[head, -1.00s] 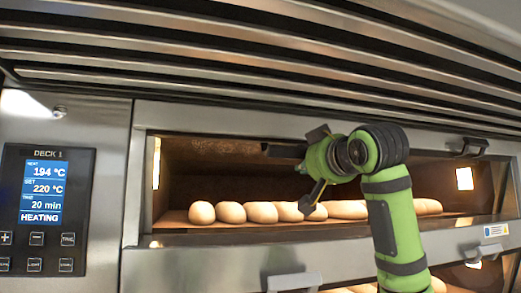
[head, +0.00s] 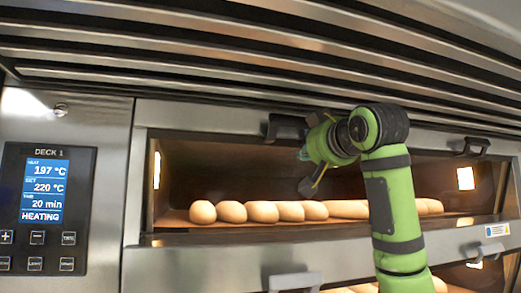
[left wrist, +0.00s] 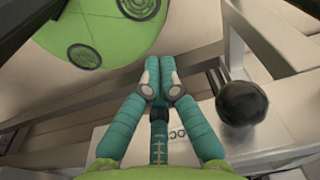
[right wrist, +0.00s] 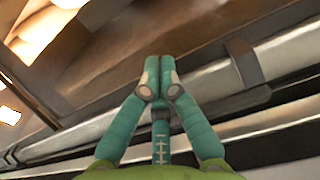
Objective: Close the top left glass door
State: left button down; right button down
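The top left glass door's dark handle (head: 286,127) lies along the upper frame of the deck 1 opening, roughly in line with the second handle (head: 471,146) at right. The glass is hard to make out; bread shows below. My right gripper (head: 306,170) is just below and right of the left handle, in front of the opening. The right wrist view shows its teal fingertips (right wrist: 158,66) pressed together with nothing between them. Whether it touches the door cannot be told. My left gripper (left wrist: 160,68) shows only in the left wrist view, shut and empty.
Several pale loaves (head: 262,211) lie inside the oven. The control panel (head: 47,209) at left reads heating. A lower-deck handle (head: 295,282) is at the bottom edge. Metal hood slats (head: 250,65) run overhead. A black knob (left wrist: 242,103) is near my left gripper.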

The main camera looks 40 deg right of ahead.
jog(key=f+b+v, duration=0.2)
jog(key=b+v, duration=0.2)
jog(key=v, duration=0.6)
jog(key=shift+b, duration=0.4)
jog(key=shift+d, duration=0.2)
dwell(0.5)
